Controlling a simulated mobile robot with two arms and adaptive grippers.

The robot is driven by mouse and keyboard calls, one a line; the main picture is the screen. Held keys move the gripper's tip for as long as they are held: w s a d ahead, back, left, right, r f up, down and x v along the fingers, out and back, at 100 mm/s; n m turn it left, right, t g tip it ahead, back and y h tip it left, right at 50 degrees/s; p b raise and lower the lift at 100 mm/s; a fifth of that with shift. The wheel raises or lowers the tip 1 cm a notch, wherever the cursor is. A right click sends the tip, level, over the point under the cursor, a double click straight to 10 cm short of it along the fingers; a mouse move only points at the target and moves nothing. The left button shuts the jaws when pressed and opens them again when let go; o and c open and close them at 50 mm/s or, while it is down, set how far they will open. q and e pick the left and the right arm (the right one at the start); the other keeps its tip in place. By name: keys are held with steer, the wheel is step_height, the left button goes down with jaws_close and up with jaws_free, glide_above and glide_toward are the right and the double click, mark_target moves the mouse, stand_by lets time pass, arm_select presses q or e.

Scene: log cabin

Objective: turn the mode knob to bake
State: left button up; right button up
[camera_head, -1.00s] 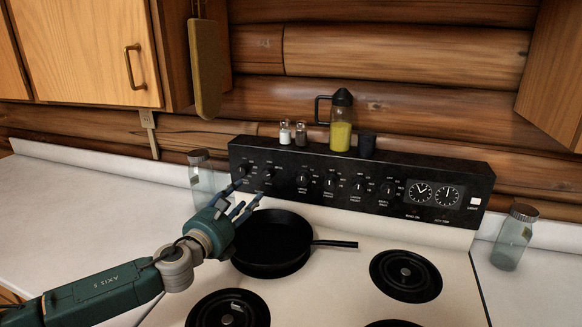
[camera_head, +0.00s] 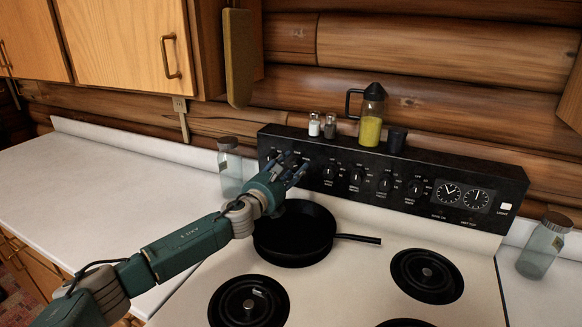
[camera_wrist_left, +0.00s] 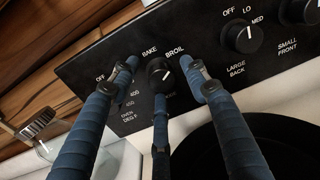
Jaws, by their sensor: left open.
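The mode knob (camera_wrist_left: 158,73) is a black round knob on the stove's black control panel, with BAKE printed at its upper left and BROIL at its upper right. A white mark on it points up and right, toward BROIL. My left gripper (camera_head: 293,168) is open at the panel's left end, and its fingers hide the knobs behind them in the head view. In the left wrist view its blue fingers (camera_wrist_left: 163,80) are spread to the left, right and below the mode knob; I cannot tell whether they touch it. My right gripper is not in view.
The oven temperature knob is mostly hidden behind the left finger; the large back burner knob (camera_wrist_left: 243,38) is to the right. A black pan (camera_head: 293,235) sits on the stove below my gripper. Shakers (camera_head: 322,126) and a yellow-filled jug (camera_head: 371,118) stand on the panel's top.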

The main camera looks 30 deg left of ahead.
arm_select(q)
steer(key=shift+c, duration=0.5)
steer(key=c, duration=1.1)
steer(key=shift+o, duration=0.2)
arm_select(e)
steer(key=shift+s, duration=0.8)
